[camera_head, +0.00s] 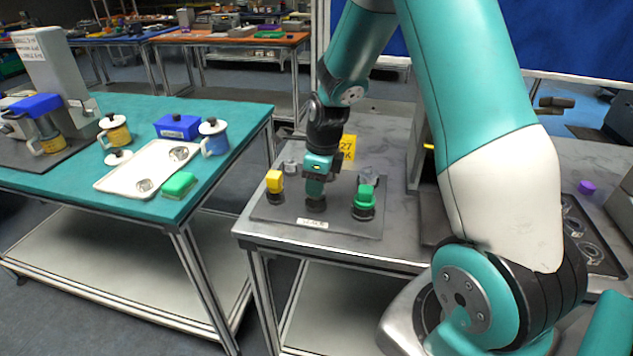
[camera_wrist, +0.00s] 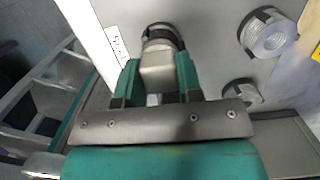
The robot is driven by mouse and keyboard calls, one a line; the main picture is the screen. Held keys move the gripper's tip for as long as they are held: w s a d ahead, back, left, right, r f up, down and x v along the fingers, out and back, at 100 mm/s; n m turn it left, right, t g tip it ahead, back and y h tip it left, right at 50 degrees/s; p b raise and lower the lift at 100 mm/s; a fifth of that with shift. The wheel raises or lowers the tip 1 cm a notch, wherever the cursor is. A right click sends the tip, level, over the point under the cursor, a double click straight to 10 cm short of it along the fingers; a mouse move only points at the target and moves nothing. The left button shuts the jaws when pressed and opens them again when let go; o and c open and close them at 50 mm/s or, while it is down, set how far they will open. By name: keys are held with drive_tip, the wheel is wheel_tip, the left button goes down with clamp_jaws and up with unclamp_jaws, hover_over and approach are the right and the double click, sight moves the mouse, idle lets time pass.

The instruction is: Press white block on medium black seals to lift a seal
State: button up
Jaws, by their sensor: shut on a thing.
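My gripper (camera_head: 316,188) points down over the dark seal board (camera_head: 282,212) on the grey table. In the wrist view, my gripper (camera_wrist: 157,80) is shut on the white block (camera_wrist: 157,62), which looks pale grey. The block's far end meets a black ring-shaped seal (camera_wrist: 160,38); I cannot tell whether the seal is attached to it. In the head view the black seal (camera_head: 316,202) is directly below the fingers, which hide the block. Two other round posts with black rings, one larger (camera_wrist: 268,34) and one smaller (camera_wrist: 243,92), stand to the right in the wrist view.
A yellow block (camera_head: 274,182) stands left of my gripper on the board. A green block (camera_head: 364,196) on black stands to its right. Grey pieces (camera_head: 290,167) (camera_head: 369,175) are behind. A teal table (camera_head: 240,115) with mugs and a white tray (camera_head: 118,180) stands left.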

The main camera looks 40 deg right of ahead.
drive_tip(key=shift+s+f, duration=0.15)
drive_tip(key=shift+s, duration=0.05)
drive_tip(key=shift+w+r+p, duration=0.15)
drive_tip(key=shift+r+p, duration=3.15)
drive_tip(key=shift+r, duration=0.35)
